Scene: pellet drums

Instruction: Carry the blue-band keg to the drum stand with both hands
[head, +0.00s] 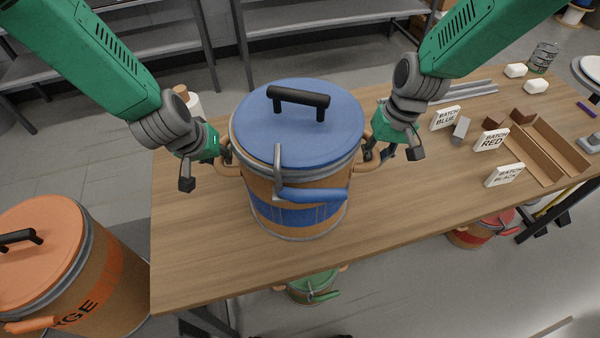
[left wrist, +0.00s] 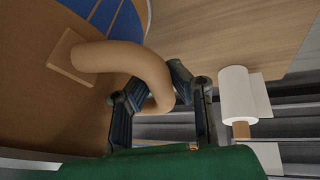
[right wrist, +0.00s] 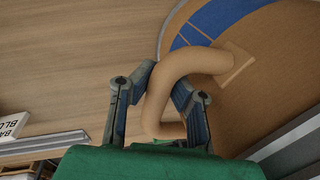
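The blue-band keg (head: 300,216) is upright over the wooden table, with a blue lid, black top handle and blue clamp lever. Whether its base touches the tabletop is hard to tell. My left gripper (head: 210,160) is at its left side handle; in the left wrist view the fingers (left wrist: 160,88) close around the tan handle (left wrist: 120,58). My right gripper (head: 385,150) is at the opposite handle; in the right wrist view its fingers (right wrist: 164,82) press on both sides of the tan handle (right wrist: 190,65). I cannot identify the drum stand.
The wooden table (head: 190,260) holds batch signs (head: 490,138), a divided tray (head: 545,160) and a paper roll (left wrist: 238,95) at its left. An orange drum (head: 60,260) stands on the floor at left. Green (head: 313,288) and red (head: 480,232) kegs are below the table. Grey shelves (head: 140,45) stand behind.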

